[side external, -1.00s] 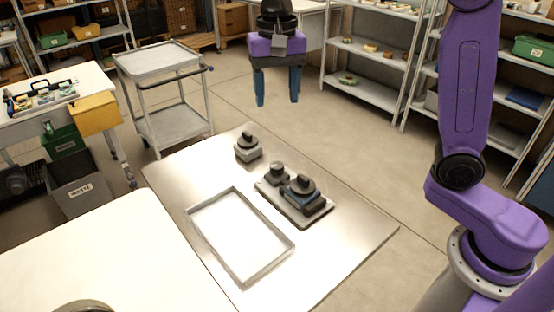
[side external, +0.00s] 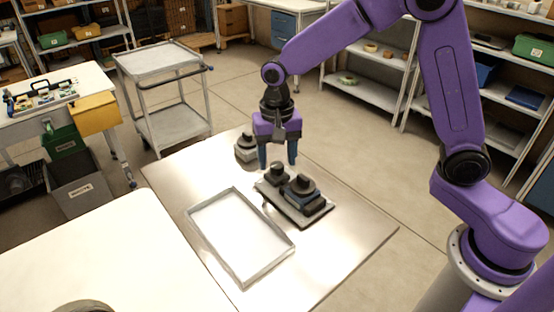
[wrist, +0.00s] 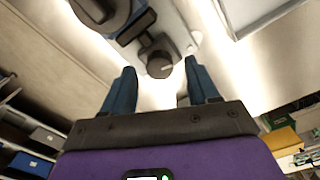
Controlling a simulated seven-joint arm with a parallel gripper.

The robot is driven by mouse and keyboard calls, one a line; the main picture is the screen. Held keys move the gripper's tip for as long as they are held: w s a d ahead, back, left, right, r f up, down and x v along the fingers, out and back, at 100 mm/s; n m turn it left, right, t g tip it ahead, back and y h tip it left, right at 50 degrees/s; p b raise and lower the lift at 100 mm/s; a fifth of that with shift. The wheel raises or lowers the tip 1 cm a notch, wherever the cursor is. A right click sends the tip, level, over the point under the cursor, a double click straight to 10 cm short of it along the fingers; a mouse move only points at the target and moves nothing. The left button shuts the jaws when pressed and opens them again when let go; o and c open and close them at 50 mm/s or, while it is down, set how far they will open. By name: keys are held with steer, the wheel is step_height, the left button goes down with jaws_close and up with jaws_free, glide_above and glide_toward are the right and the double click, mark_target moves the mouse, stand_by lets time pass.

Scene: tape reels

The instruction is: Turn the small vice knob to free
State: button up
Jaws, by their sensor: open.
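A small dark round knob (side external: 279,171) stands on a grey plate (side external: 312,219) beside a larger, blue-bodied vice with a dark round top (side external: 301,186). In the wrist view the small knob (wrist: 158,64) has a light line on its top, and the larger dark round part (wrist: 93,8) is cut off at the top edge. My gripper (side external: 278,163) is open and empty, pointing down just above and behind the small knob. In the wrist view the knob appears between my blue fingertips (wrist: 160,76), with no contact visible. I cannot read the knob's setting.
A grey block with a dark knob (side external: 247,155) stands behind, left of my gripper and partly hidden by it. An empty shallow tray (side external: 190,222) lies in front on the metal table (side external: 345,250). The table's right front is clear. A trolley (side external: 163,62) stands beyond.

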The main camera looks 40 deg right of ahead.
steer(key=shift+f, duration=0.65)
steer(key=c, duration=1)
steer(key=shift+c, duration=0.2)
